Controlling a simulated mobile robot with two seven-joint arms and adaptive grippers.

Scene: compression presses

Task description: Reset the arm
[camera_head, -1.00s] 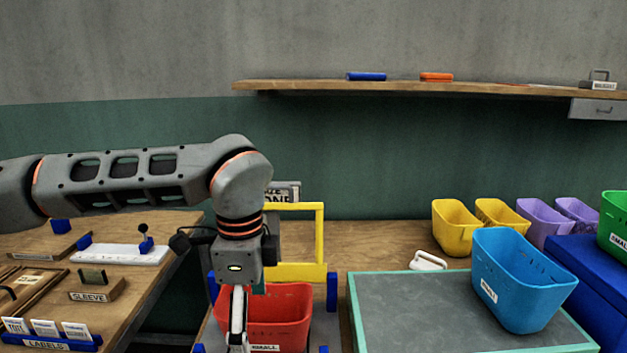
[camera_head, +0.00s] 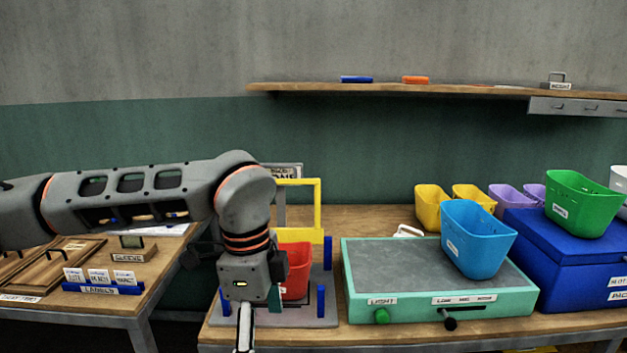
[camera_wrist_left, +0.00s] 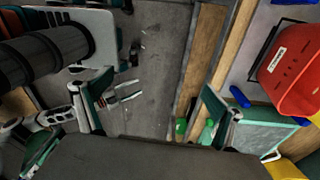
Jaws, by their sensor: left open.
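My left arm comes in from the left in the head view, its forearm raised and level, its wrist bent down. My left gripper (camera_head: 246,338) points down at the front of the middle bench, in front of the left part of the red bin (camera_head: 295,272). Its lower part is cut off by the frame edge. In the left wrist view the two fingers are spread wide, with nothing between them at the gripper (camera_wrist_left: 155,112). The red bin also shows there (camera_wrist_left: 297,70), right of the fingers and apart from them. My right gripper cannot be made out.
The red bin stands in a fixture with a yellow frame (camera_head: 318,205) and blue posts. A label rack (camera_head: 103,288) stands on the left table. A gap separates the two tables.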

